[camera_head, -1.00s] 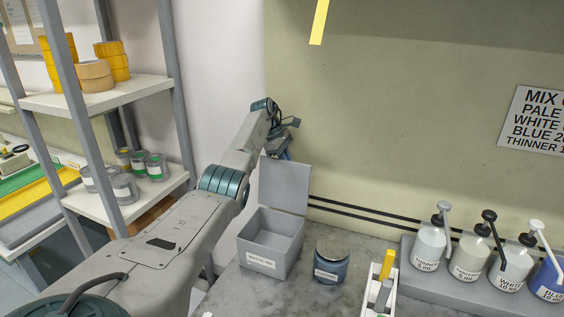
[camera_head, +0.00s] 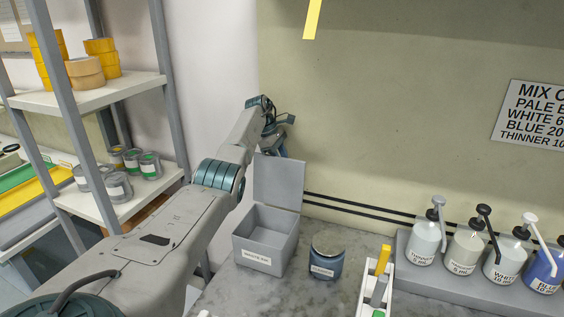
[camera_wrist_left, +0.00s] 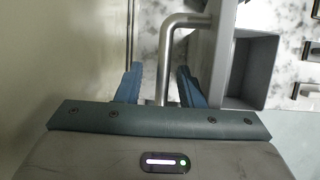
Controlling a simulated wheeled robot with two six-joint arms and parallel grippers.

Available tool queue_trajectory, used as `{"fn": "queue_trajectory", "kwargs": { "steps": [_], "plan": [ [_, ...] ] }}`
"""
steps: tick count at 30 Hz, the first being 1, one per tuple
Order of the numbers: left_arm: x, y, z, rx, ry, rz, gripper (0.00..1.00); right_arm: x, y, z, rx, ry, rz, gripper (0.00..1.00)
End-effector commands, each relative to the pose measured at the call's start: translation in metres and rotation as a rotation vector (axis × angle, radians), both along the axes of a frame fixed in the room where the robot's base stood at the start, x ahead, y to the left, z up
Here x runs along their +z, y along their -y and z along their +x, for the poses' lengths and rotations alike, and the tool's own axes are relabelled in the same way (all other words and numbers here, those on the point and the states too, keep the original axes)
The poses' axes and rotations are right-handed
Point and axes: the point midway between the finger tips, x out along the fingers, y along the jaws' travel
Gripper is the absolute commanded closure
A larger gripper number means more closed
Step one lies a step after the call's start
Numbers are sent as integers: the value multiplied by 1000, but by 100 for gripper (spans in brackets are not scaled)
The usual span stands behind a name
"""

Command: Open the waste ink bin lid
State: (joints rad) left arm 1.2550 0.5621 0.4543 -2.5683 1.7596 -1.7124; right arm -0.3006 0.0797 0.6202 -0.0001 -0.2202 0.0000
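The grey waste ink bin (camera_head: 259,262) stands on the counter with a label on its front. Its lid (camera_head: 279,182) stands upright at the back, and the empty-looking inside shows. My left gripper (camera_head: 280,148) is at the lid's top edge, partly hidden behind it. In the left wrist view, the blue fingers of my left gripper (camera_wrist_left: 158,88) are spread on both sides of a bent metal handle (camera_wrist_left: 163,60), with gaps beside it. The lid also shows edge-on there (camera_wrist_left: 214,60), with the open bin (camera_wrist_left: 248,75) beyond it. My right gripper is out of view.
A blue-grey jar (camera_head: 327,257) stands close to the bin's right. A white tray (camera_head: 366,290) with tools is at the front, and several pump bottles (camera_head: 463,247) stand on a grey stand at right. A shelf (camera_head: 95,97) with tape and tins is at left.

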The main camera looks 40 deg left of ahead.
Motion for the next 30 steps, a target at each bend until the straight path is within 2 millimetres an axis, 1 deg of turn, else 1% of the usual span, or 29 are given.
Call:
{"fn": "queue_trajectory", "kwargs": {
  "steps": [5,10,15,16,22,30],
  "plan": [
    [18,-8,-3,1,6,1,66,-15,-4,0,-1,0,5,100],
    [48,-20,-8,1,4,-2,66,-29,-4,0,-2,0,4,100],
    [75,-29,-13,0,-1,-2,66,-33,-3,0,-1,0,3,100],
    [79,-30,-14,1,-1,-2,66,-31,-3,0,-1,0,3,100],
    [93,-36,-16,0,-2,-2,66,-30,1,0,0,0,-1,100],
    [95,-37,-17,-1,-4,0,66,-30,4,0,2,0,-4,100]
  ]
}}
